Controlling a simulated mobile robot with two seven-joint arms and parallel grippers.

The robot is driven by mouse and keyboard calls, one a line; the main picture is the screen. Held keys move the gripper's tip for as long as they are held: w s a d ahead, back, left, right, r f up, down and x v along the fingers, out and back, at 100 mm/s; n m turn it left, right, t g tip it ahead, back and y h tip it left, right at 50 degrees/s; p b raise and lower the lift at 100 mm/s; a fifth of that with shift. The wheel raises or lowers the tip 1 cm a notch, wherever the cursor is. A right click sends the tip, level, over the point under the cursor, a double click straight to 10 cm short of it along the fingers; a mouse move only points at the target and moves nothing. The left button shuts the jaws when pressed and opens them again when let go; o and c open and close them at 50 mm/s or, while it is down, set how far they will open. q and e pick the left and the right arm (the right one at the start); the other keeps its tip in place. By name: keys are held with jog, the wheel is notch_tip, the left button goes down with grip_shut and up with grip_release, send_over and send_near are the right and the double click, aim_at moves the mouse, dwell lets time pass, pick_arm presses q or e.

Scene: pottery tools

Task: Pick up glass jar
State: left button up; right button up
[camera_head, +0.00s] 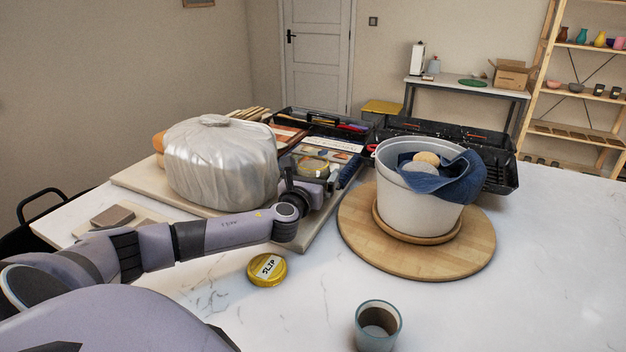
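An open, greenish glass jar (377,328) with a brown inside stands upright on the white marble table at the front, right of centre. A yellow lid (267,270) with a "SLIP" label lies on the table to its left. My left gripper (330,184) reaches over the tool board near the middle, well behind the jar and apart from it. My own wrist hides much of it, and I cannot tell whether its fingers are open or shut. A small round clear container (310,166) shows just behind it. My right gripper is not in view.
A grey bucket (415,204) with a blue cloth and sponges stands on a round wooden board (360,237). A plastic-wrapped lump (221,165) sits on a board at left. Black tool trays (500,170) stand behind. The table's right side (560,260) is clear.

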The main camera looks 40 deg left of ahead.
pick_arm(q)
jog(key=c, duration=1.4)
jog(key=shift+r, duration=0.2)
jog(key=c, duration=0.3)
jog(key=shift+r, duration=0.15)
notch_tip(320, 180, up, 20)
jog(key=shift+f+p, duration=0.25)
jog(key=shift+p, duration=0.2)
jog(key=shift+r, duration=0.1)
